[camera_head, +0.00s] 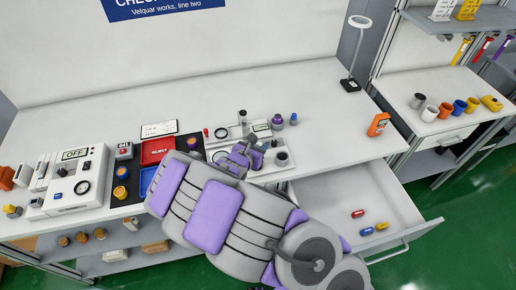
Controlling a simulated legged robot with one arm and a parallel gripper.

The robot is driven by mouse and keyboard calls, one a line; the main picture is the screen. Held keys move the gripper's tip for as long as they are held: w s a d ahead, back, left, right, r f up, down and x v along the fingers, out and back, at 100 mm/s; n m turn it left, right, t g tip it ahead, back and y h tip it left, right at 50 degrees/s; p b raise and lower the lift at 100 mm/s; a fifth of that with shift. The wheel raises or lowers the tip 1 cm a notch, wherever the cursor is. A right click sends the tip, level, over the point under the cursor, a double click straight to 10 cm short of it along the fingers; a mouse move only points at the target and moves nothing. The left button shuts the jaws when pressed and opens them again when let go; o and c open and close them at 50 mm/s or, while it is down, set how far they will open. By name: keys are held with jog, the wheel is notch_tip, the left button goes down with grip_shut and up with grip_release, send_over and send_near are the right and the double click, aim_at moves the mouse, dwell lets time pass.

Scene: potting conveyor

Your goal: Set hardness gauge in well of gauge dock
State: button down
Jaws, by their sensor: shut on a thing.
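My arm reaches up from the bottom of the picture over the front of the white bench. My gripper (246,155), with purple parts, is shut on a small grey thing, probably the hardness gauge, mostly hidden by the jaws and arm. Just right of the jaws is a pale block with a dark round opening (281,158), which looks like the well of the gauge dock. The held thing is left of this opening and appears apart from it; its height above the bench is unclear.
Behind my gripper are a pale tray (220,133), a purple-topped pot (277,122) and a small blue-grey one (293,119). A red reject bin (157,151) is left. An orange device (378,124) stands right. An open drawer (335,195) juts out below. The bench's right side is mostly clear.

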jog(key=shift+f, duration=0.6)
jog(key=shift+r, duration=0.1)
jog(key=c, duration=0.7)
grip_release()
jog(key=shift+s, duration=0.1)
jog(key=p+v, duration=0.2)
jog(key=v, duration=1)
jog(key=shift+p, duration=0.3)
